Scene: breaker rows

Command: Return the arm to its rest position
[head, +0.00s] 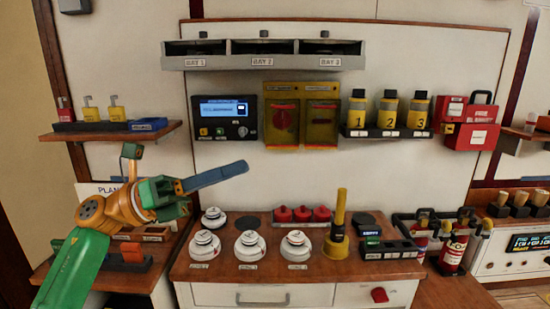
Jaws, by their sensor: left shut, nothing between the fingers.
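My left arm comes in from the lower left with a green forearm and an orange wrist. Its gripper (244,167) points right and slightly up, its long dark blue-grey fingers together with nothing between them. In the picture it lies above the white round detectors on the wooden counter (208,272) and below the panel with the blue screen (227,118). It appears clear of both, though its exact distance from the wall is hard to tell. My right gripper is not in view.
A grey shelf with three bays (264,63) spans the wall above. Yellow covered switches (302,115), numbered canisters (389,110) and a red box (470,121) hang to the right. A yellow upright tool (338,222) stands on the counter. A wooden shelf (110,132) is at left.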

